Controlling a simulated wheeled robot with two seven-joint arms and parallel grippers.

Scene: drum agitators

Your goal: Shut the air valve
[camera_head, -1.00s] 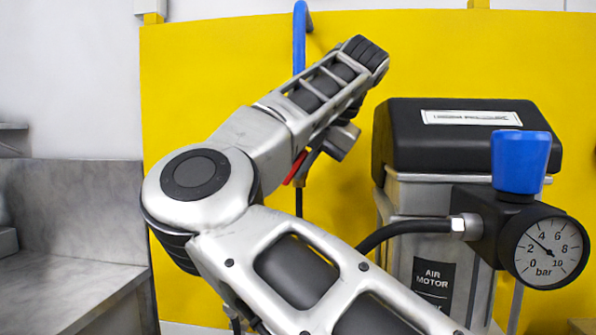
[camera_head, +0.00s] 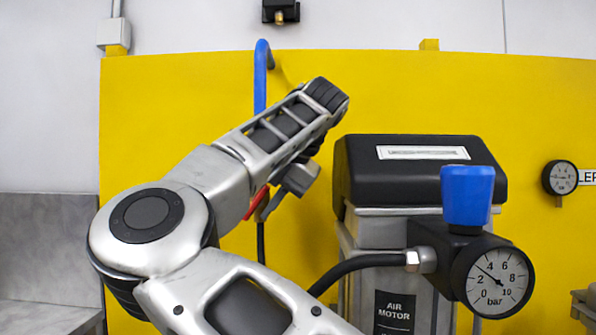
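A red lever-like part (camera_head: 257,203) shows behind my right forearm, on the line between a blue pipe (camera_head: 261,85) above and a black hose (camera_head: 261,243) below. It looks like the air valve's handle; the valve body is hidden by my arm. My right gripper (camera_head: 277,203) points down and left from my wrist, close beside the red part. I cannot tell whether it touches it, or whether its fingers are open or shut. My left gripper is out of view.
Right of my arm stands the black-topped air motor unit (camera_head: 420,172). Its blue knob (camera_head: 467,193) and round bar gauge (camera_head: 498,283) jut forward, with a thick black hose (camera_head: 365,262) running left. A yellow panel (camera_head: 180,110) is behind; a grey bench (camera_head: 40,314) is at left.

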